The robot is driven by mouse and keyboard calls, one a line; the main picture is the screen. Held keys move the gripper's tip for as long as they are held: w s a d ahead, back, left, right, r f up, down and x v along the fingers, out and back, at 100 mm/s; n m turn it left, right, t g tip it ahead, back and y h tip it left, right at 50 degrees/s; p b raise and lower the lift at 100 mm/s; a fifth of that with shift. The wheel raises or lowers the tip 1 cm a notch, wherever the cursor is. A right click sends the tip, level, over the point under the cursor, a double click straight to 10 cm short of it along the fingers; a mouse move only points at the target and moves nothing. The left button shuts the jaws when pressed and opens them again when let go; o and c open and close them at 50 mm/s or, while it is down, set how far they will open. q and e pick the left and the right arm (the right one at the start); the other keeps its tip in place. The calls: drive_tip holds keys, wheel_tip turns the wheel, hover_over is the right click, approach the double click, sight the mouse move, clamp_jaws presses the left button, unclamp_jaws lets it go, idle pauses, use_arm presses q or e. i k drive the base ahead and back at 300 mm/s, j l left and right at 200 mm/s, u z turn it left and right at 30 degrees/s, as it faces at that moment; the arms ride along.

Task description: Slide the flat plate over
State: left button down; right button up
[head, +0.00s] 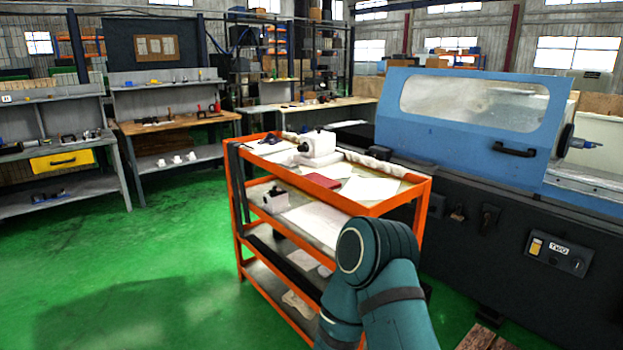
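A flat blue panel (455,142) with a long clouded window stands upright on the front of the grinder, at the right of the head view. It looks like the flat plate, though I cannot be sure. A black handle (515,149) is fixed near its lower right edge. One of my arms rises at the bottom centre, with its teal links in front of the orange cart. Neither gripper shows, so I cannot see what they hold. Nothing of mine touches the panel in this view.
An orange cart (234,190) with papers, a red book (321,180) and a white device (318,146) stands close before the grinder's dark base (465,240). A spindle (580,144) shows right of the panel. Workbenches (170,124) line the back left. Green floor is clear at left.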

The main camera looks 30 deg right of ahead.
sight(325, 182)
drive_tip(key=i+z, duration=0.25)
drive_tip(key=i, duration=0.15)
drive_tip(key=i+j+z, duration=0.25)
drive_tip(key=i, duration=0.15)
drive_tip(key=i+j+z, duration=0.2)
drive_tip(key=i, duration=0.2)
drive_tip(key=i+j+z, duration=0.15)
drive_tip(key=z, duration=0.25)
drive_tip(key=i+j+z, duration=0.25)
drive_tip(key=z, duration=0.2)
drive_tip(key=i+j+z, duration=0.2)
drive_tip(key=z, duration=0.2)
drive_tip(key=i+j+z, duration=0.1)
drive_tip(key=j+z, duration=0.7)
drive_tip(key=i+l, duration=0.05)
